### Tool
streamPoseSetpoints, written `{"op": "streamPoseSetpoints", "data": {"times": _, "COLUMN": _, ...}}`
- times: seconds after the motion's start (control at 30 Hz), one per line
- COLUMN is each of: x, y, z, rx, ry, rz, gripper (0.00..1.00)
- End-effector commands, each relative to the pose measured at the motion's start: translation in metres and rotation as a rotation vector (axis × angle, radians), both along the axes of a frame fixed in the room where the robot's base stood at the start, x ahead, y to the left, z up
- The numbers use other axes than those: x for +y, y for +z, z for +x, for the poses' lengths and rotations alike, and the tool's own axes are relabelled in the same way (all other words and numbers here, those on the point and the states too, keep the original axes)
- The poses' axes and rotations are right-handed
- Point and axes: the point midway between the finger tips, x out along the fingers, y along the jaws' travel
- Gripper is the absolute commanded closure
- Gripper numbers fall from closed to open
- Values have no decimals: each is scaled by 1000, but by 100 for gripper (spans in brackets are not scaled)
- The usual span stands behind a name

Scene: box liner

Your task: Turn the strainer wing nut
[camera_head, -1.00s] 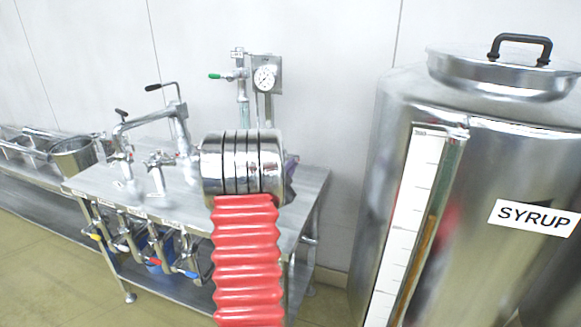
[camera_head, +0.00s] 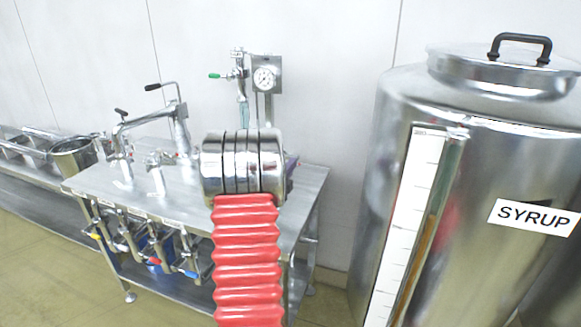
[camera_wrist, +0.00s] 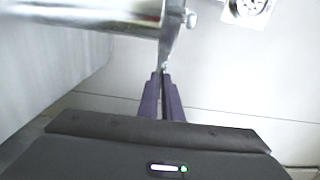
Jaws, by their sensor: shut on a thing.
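In the wrist view, the purple fingers of my gripper (camera_wrist: 162,76) are closed together at the lower end of a thin metal piece (camera_wrist: 171,42), which seems to be the wing nut. It hangs at the end of a shiny horizontal metal cylinder (camera_wrist: 95,12), apparently the strainer. The exact shape of the gripped part is too small and blurred to tell. In the head view, my red arm and steel wrist hide the strainer and wing nut. Only a bit of my purple gripper shows beside the wrist.
A steel bench (camera_head: 90,182) carries pipes and taps (camera_head: 150,130). A pressure gauge (camera_head: 264,78) stands at its back and also shows in the wrist view (camera_wrist: 247,8). A large syrup tank (camera_head: 470,200) stands close on the right. The wall is behind.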

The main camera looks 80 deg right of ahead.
Motion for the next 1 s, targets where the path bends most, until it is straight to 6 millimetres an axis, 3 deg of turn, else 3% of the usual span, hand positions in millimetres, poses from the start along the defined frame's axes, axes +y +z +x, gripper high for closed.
{"op": "streamPoseSetpoints", "data": {"times": 0.27, "x": 1, "y": -5, "z": -4, "rx": -2, "ry": -8, "rz": 9, "gripper": 100}}
{"op": "streamPoseSetpoints", "data": {"times": 0.3, "x": 1, "y": -5, "z": -4, "rx": -2, "ry": -8, "rz": 9, "gripper": 94}}
{"op": "streamPoseSetpoints", "data": {"times": 0.57, "x": 0, "y": -3, "z": -2, "rx": -1, "ry": -4, "rz": 6, "gripper": 76}}
{"op": "streamPoseSetpoints", "data": {"times": 1.0, "x": 9, "y": -1, "z": 1, "rx": 0, "ry": -1, "rz": 3, "gripper": 76}}
